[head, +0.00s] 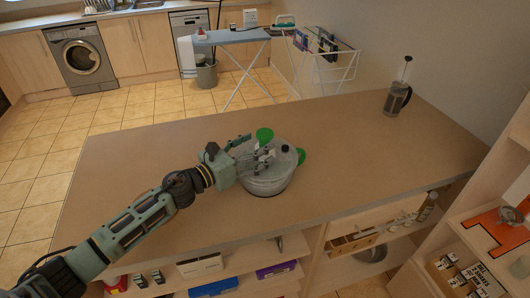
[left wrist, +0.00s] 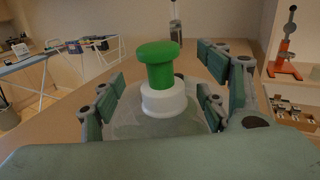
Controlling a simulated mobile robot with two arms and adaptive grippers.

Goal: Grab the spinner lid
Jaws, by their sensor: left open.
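The salad spinner (head: 266,184), a clear, round bowl with a lid, stands upright on the wooden counter. The spinner lid (left wrist: 140,122) is translucent, with a green knob (left wrist: 160,62) on a white collar (left wrist: 163,99); the green knob also shows in the head view (head: 264,135). My left gripper (head: 252,157) is over the left side of the lid, its fingers open and spread. In the left wrist view the fingers stand on both sides of the knob, apart from it. I cannot tell whether they touch the lid. My right gripper is not in view.
The long counter (head: 360,150) is mostly clear around the spinner. A French press (head: 396,98) stands at its far right end. Shelves with boxes (head: 275,270) are below the near edge. An ironing board (head: 235,36) and drying rack (head: 325,55) stand beyond.

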